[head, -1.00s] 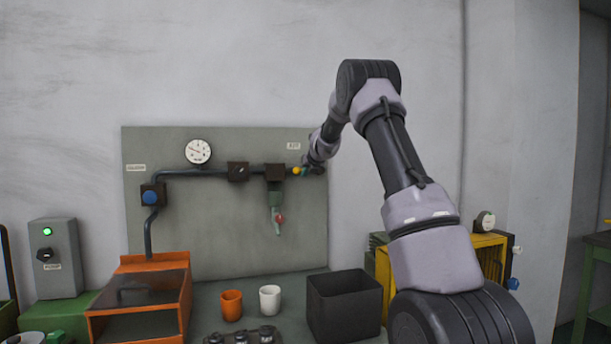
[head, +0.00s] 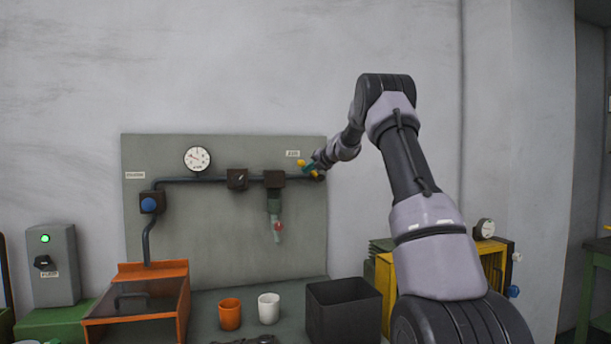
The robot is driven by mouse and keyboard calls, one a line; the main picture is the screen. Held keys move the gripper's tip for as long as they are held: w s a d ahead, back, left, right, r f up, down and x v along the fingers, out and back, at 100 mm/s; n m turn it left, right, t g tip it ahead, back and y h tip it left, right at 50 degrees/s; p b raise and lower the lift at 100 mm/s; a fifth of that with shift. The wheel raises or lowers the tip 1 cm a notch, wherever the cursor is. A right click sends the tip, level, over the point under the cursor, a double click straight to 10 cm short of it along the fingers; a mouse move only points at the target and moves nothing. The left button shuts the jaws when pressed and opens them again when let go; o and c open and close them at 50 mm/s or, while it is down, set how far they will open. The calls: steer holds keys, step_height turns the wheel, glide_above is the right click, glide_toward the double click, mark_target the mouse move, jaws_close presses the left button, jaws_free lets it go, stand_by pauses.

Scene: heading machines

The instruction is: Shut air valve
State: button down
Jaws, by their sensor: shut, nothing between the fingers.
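The air valve (head: 301,163) is a small yellow and teal fitting near the right end of the dark pipe. A small white label (head: 293,154) sits just above it on the grey-green panel. My gripper (head: 313,165) comes in from the right and is at the valve. It is shut with nothing held. It is small here and partly merged with the valve, so I cannot tell whether it touches it, nor the exact angle of the handle.
A round gauge (head: 197,158), a blue knob (head: 149,204) and a hanging part with a red spot (head: 278,226) are on the panel. Below stand an orange box (head: 150,270), an orange cup (head: 230,313), a white cup (head: 269,308) and a dark bin (head: 344,309).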

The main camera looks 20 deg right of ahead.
steer(key=shift+d+r+m+t+y, duration=0.65)
steer(key=shift+d+m, duration=0.25)
steer(key=shift+m, duration=0.35)
steer(key=shift+d+r+m+t+y, duration=0.4)
steer(key=shift+d+m+y, duration=0.45)
steer(key=shift+m, duration=0.35)
steer(key=shift+d+r+m+t+y, duration=0.6)
steer(key=shift+d+m, duration=0.35)
steer(key=shift+m, duration=0.3)
